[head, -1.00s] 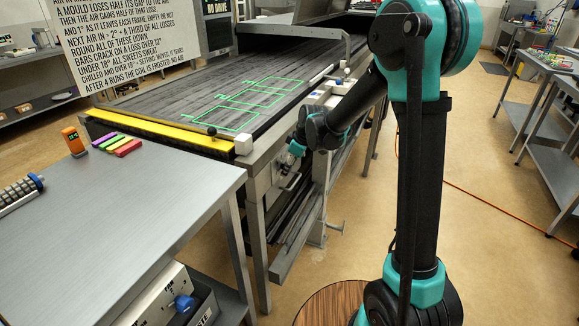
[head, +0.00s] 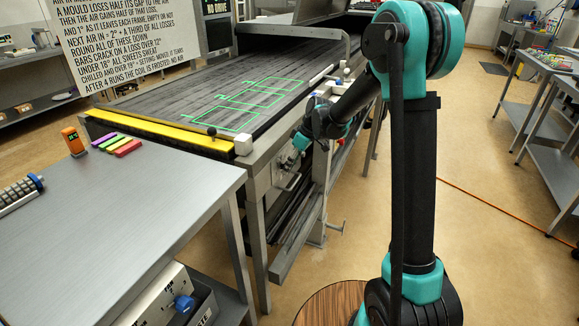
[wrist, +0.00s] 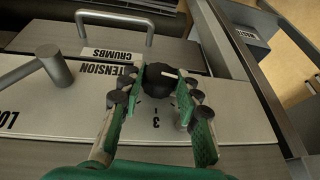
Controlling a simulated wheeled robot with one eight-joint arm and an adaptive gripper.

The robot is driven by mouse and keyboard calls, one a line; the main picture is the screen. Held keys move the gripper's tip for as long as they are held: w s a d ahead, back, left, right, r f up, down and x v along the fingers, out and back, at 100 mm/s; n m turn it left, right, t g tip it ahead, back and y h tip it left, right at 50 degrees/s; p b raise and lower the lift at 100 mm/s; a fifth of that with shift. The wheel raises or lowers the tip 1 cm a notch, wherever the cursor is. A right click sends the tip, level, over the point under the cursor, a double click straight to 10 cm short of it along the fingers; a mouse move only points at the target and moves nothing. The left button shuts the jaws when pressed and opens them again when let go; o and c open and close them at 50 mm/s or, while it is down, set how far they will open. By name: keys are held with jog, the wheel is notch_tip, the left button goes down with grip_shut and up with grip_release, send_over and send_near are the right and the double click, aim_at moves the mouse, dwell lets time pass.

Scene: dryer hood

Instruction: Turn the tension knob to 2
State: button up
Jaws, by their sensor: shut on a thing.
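The tension knob (wrist: 160,76) is a black round knob with a white pointer line, on a light panel marked TENSION in the wrist view. The panel lettering appears upside down. A "3" mark shows on the side nearest my gripper; the other marks are hidden. The pointer line lies toward the right finger. My gripper (wrist: 158,90) has one finger on each side of the knob and is shut on it. In the head view my gripper (head: 297,160) is at the conveyor's side panel (head: 283,172), and the knob is too small to make out.
A grey bar handle (wrist: 38,68) sticks out left of the knob. A grey loop handle (wrist: 145,20) stands beyond it by the CRUMBS label (wrist: 112,54). A metal rail (wrist: 255,75) runs along the right.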

jog(key=g, duration=0.1)
jog(key=g+y, duration=0.1)
jog(key=g, duration=0.1)
jog(key=m+g+y, duration=0.1)
jog(key=shift+w+d+f+g, duration=0.15)
jog(key=shift+w+g, duration=0.2)
jog(key=shift+g, duration=0.05)
dwell(0.4)
jog(key=o, duration=1.2)
jog(key=shift+c, duration=0.2)
jog(key=v, duration=1.2)
jog(key=shift+d, duration=0.1)
jog(key=s+d+f+m+t+h, duration=0.2)
jog(key=s+d, duration=0.4)
jog(key=s, duration=0.5)
jog(key=s+d+f+m+t+h, duration=0.2)
jog(key=s+d+f+m, duration=0.3)
jog(key=s, duration=0.5)
jog(key=s+d+f+m+t+h, duration=0.2)
jog(key=s+d+f+m+t, duration=0.2)
jog(key=s+d, duration=0.4)
jog(key=s+m, duration=0.1)
jog(key=s, duration=0.2)
jog(key=shift+s+d+f+m+t+h, duration=0.2)
jog(key=shift+s+m+t+h, duration=0.1)
jog(key=shift+m, duration=0.1)
